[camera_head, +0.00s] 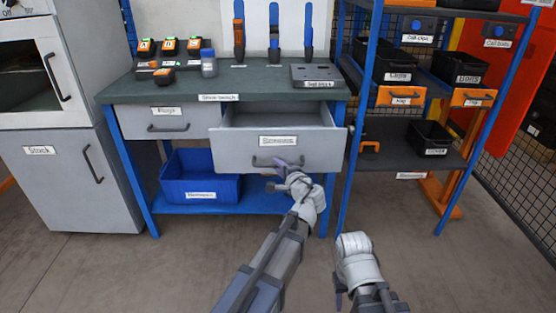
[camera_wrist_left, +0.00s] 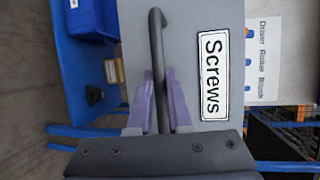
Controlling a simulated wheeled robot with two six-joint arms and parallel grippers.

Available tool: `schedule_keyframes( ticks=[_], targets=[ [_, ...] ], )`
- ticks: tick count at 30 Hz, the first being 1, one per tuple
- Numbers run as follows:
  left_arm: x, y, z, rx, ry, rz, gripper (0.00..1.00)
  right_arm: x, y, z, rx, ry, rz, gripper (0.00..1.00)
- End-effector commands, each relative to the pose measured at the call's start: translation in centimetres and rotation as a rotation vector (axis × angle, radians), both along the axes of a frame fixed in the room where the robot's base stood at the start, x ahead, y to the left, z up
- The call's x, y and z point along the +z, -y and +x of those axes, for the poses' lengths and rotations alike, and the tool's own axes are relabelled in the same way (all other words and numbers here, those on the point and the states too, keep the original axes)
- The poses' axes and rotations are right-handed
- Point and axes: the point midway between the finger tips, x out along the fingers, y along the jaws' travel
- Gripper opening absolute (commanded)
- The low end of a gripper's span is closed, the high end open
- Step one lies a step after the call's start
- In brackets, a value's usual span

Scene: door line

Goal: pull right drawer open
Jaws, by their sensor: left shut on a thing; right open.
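The right drawer (camera_head: 235,150), grey with a label reading "Screws", stands pulled out of the workbench (camera_head: 130,93), and its inside shows from above. Its dark bar handle (camera_wrist_left: 158,60) runs between the purple fingers of my left gripper (camera_wrist_left: 160,105) in the left wrist view. In the head view my left gripper (camera_head: 284,175) is at the drawer's front, shut on that handle. My right gripper (camera_head: 340,292) is low in front of the bench, apart from everything; it is open and empty, with its fingers partly hidden.
The left drawer (camera_head: 140,122) is shut. A blue bin (camera_head: 205,178) stands on the shelf below. A grey cabinet (camera_head: 65,165) is at the left, and a blue-posted rack (camera_head: 400,160) with black bins stands close at the right. The floor in front is clear.

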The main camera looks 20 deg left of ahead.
Motion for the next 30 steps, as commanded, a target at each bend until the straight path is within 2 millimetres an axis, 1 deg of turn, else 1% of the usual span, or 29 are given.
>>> schedule_keyframes(
  ticks=[2, 10, 11, 18, 19, 26, 30],
  targets=[
    [0.0, 0.1, -0.2, 0.0, 0.0, 0.0, 0.0, 0.0, 0.0, 0.0, 0.0, 0.0, 0.0, 0.5],
    [0.0, 0.1, -0.2, 0.0, 0.0, 0.0, 0.0, 0.0, 0.0, 0.0, 0.0, 0.0, 0.0, 0.5],
    [0.0, 0.1, -0.2, 0.0, 0.0, 0.0, 0.18, 0.0, 0.0, 0.0, 0.0, 0.0, 0.0, 0.5],
    [0.0, 0.1, -0.2, 0.0, 0.0, 0.0, 0.45, 0.0, 0.0, 0.0, 0.0, 0.0, 0.0, 0.5],
    [0.0, 0.1, -0.2, 0.0, 0.0, 0.0, 0.47, 0.0, 0.0, 0.0, 0.0, 0.0, 0.0, 0.5],
    [0.0, 0.1, -0.2, 0.0, 0.0, 0.0, 0.47, 0.0, 0.0, 0.0, 0.0, 0.0, 0.0, 0.5],
    [0.3, 0.9, -1.3, -0.003, 0.001, 0.0, 0.47, 0.3, 0.0, 0.0, 0.0, 0.0, 0.0, 0.5]
  ],
)
